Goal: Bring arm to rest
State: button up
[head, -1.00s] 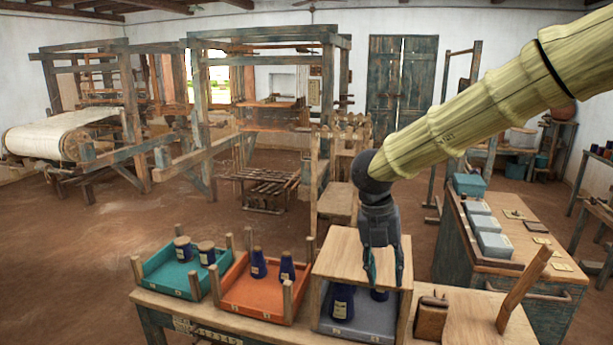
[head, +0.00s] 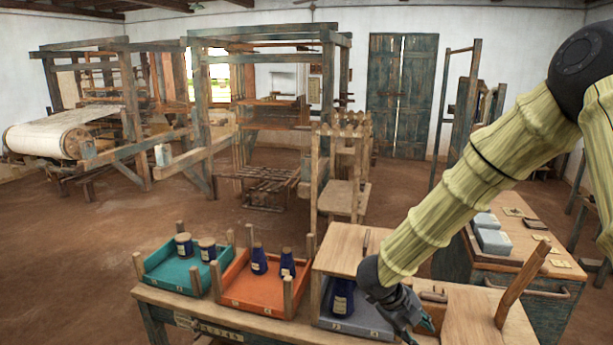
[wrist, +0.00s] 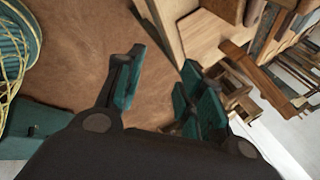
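My gripper (head: 424,330) is low in front of the bench at the right of the head view, beside the grey tray. My arm comes down from the upper right, bent at a dark joint.
A wooden board (head: 340,262) covers part of the grey tray. A wooden post (head: 522,285) leans at right. Floor (head: 110,235) is open at left.

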jog(key=s+f+n+t+y, duration=0.1)
jog(key=s+f+n, duration=0.3)
jog(key=f+n, duration=0.25)
jog(key=s+d+f+n+t, duration=0.1)
jog(key=s+f+n, duration=0.35)
jog(key=f, duration=0.35)
jog(key=s+f+n+t+y, duration=0.1)
jog(key=s+f+n, duration=0.2)
jog(key=f+n, duration=0.35)
jog(key=s+a+f+n+g+y, duration=0.1)
jog(key=s+f+n, duration=0.2)
jog(key=s, duration=0.5)
jog(key=s+a+f+n+g+y, duration=0.1)
jog(key=s+f+n, duration=0.3)
jog(key=s, duration=0.4)
jog(key=s+a+f+n+g+y, duration=0.2)
jog(key=s+n, duration=0.3)
jog(key=s, duration=0.3)
jog(key=shift+a+f+y+b, duration=0.3)
jog(key=shift+f+b, duration=0.1)
jog(key=shift+f, duration=0.45)
